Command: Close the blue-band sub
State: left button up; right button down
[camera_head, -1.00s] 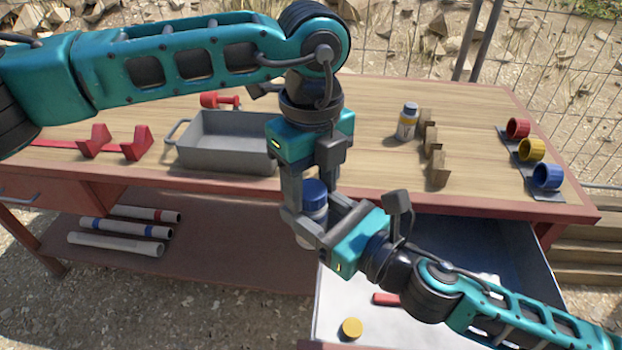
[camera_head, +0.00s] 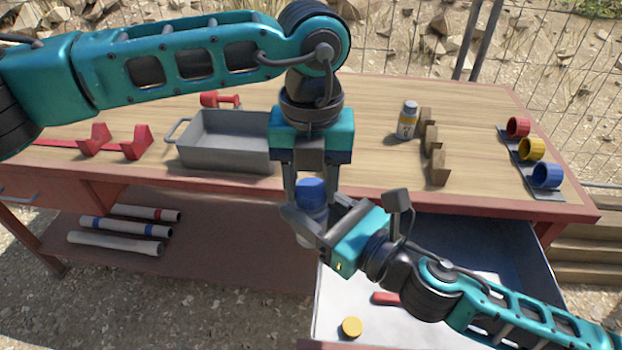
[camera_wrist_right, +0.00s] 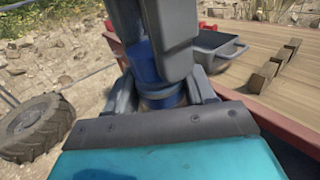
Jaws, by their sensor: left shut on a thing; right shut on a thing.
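A short pale cylinder (camera_head: 305,240), which I take for the blue-band sub, stands upright between my two grippers. A blue cap (camera_head: 311,190) sits on its top. My left gripper (camera_head: 310,196) points down from above, shut with its fingers on either side of the blue cap. My right gripper (camera_head: 316,216) comes from the lower right and is shut around the body below the cap. The right wrist view shows the blue part (camera_wrist_right: 145,66) between the left fingers, above the right fingers. The fingers hide most of the body and any band.
A grey tray (camera_head: 225,158) and wooden blocks (camera_head: 438,168) are on the bench. Red, yellow and blue cups (camera_head: 547,175) sit at right. An open drawer (camera_head: 330,315) holds a yellow cap (camera_head: 352,327). Banded pipes (camera_head: 125,228) lie below.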

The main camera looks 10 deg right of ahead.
pick_arm(q)
jog(key=m, duration=0.5)
jog(key=shift+m, duration=0.4)
jog(key=m, duration=0.3)
jog(key=shift+m, duration=0.3)
jog(key=m, duration=0.3)
jog(key=shift+m, duration=0.4)
jog(key=m, duration=0.4)
jog(key=shift+m, duration=0.3)
jog(key=o, duration=1.2)
jog(key=shift+c, duration=0.2)
jog(key=shift+r, duration=2.25)
